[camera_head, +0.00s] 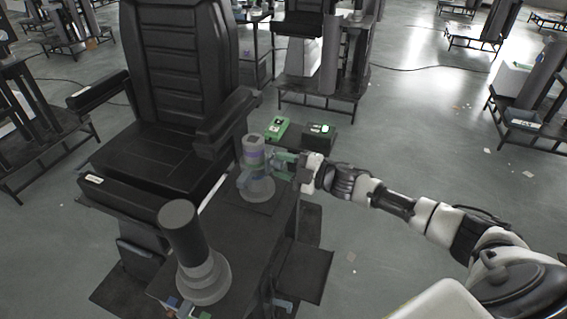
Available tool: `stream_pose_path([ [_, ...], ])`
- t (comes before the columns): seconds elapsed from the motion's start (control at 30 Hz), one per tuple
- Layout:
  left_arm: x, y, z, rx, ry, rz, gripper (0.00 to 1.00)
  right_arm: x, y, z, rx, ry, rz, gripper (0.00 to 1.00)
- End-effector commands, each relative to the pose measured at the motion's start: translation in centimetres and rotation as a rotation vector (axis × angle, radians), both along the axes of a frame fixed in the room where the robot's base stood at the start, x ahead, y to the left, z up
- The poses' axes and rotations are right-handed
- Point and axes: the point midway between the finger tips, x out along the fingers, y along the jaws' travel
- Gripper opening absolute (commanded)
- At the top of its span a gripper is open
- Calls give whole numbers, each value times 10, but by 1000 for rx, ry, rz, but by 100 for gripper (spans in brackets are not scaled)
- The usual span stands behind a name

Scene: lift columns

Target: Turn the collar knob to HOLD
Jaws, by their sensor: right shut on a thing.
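A short grey lift column (254,146) stands on a black bench beside the seat, with a purple-tinted collar knob (254,157) around it below its top. A round light grey base (258,188) is under it. My right gripper (273,161) comes in from the right, its green fingers shut on the collar knob at its right side. The fingers cover part of the collar. Any HOLD marking is too small to read. My left gripper is not in view.
A taller dark-capped column (182,232) stands at the front of the bench (243,222). A black seat (177,70) with armrests is at the left. A green device (277,128) and a black box (318,137) are behind the gripper. The floor at right is mostly clear.

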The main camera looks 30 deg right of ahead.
Motion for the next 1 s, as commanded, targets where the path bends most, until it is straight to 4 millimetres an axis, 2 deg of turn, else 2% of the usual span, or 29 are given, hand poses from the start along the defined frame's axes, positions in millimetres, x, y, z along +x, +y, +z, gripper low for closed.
stream_pose_path([
  [0.43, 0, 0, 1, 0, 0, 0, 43, 1, -1, 1, 10, 6, -2, 12],
  [0.47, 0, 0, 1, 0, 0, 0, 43, 1, -1, 1, 10, 6, -2, 39],
  [0.6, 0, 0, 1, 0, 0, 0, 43, 0, -1, 1, 8, 6, -1, 60],
  [0.87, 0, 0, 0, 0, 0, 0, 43, 0, -1, 0, 8, 6, -1, 61],
  [1.0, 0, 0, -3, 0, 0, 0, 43, -7, -7, -2, 7, 7, -1, 61],
])
